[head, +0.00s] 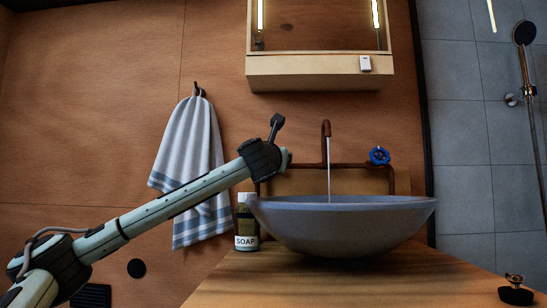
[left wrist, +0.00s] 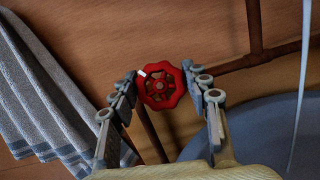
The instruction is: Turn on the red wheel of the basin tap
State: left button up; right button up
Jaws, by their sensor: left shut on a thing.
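The red wheel (left wrist: 161,86) of the basin tap shows in the left wrist view, at the top of a rust-brown pipe. The two fingers of my left gripper (left wrist: 160,78) are on either side of it, shut on its rim. In the head view my left arm reaches in from the left to the left side of the tap, and its wrist hides the red wheel. The brown tap spout (head: 326,130) stands over the grey basin (head: 345,225), with a thin stream of water running down from it. My right gripper is in neither view.
A blue wheel (head: 379,155) sits on the right of the tap pipe. A soap bottle (head: 247,222) stands left of the basin on the wooden counter (head: 300,283). A striped towel (head: 190,150) hangs behind my arm. A wooden cabinet (head: 320,70) is above the tap.

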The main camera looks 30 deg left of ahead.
pick_arm(q)
jog(key=o, duration=1.2)
jog(key=shift+c, duration=0.2)
jog(key=v, duration=1.2)
